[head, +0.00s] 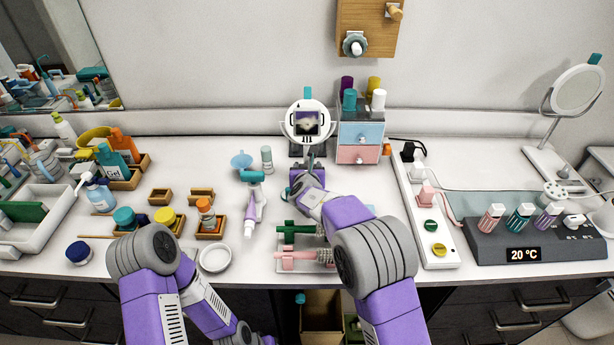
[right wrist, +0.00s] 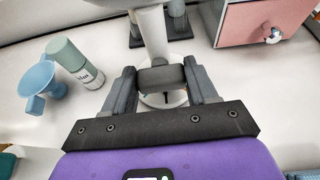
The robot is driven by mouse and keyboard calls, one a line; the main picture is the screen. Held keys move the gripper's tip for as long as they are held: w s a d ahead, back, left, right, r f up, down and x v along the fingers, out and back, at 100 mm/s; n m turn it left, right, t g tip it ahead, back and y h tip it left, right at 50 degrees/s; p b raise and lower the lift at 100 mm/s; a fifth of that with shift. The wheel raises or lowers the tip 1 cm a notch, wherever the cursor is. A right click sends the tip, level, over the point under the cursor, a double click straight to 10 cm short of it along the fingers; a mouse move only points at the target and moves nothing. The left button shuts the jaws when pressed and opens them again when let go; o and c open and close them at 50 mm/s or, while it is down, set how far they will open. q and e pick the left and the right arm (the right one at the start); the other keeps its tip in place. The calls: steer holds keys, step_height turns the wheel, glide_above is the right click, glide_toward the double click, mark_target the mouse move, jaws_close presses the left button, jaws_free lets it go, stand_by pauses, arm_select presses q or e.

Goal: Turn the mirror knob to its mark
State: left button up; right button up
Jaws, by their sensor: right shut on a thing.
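A round white-rimmed mirror (head: 291,124) with a teal tab on top stands at the back centre, beside the small drawers. My right gripper (head: 309,166) is in front of its lower part. In the right wrist view, my right gripper (right wrist: 164,84) is shut on a dark grey knob (right wrist: 160,76), with one finger at each end. A white post (right wrist: 151,28) rises behind the knob. A pale disc (right wrist: 152,100) shows partly below the knob, with small dark marks that are too small to read. My left arm is folded at the front left, and its gripper is out of view.
Blue and pink drawers (head: 361,134) stand close right of the mirror. A blue funnel (head: 241,160) and a green-capped bottle (head: 266,159) stand to its left. Green and pink brushes (head: 290,256) lie in front. A second mirror (head: 577,90) stands far right.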

stand_by(0.5)
steer(key=o, duration=1.1)
steer(key=shift+c, duration=0.2)
steer(key=shift+s, duration=0.1)
steer(key=v, duration=0.7)
steer(key=shift+s, duration=0.2)
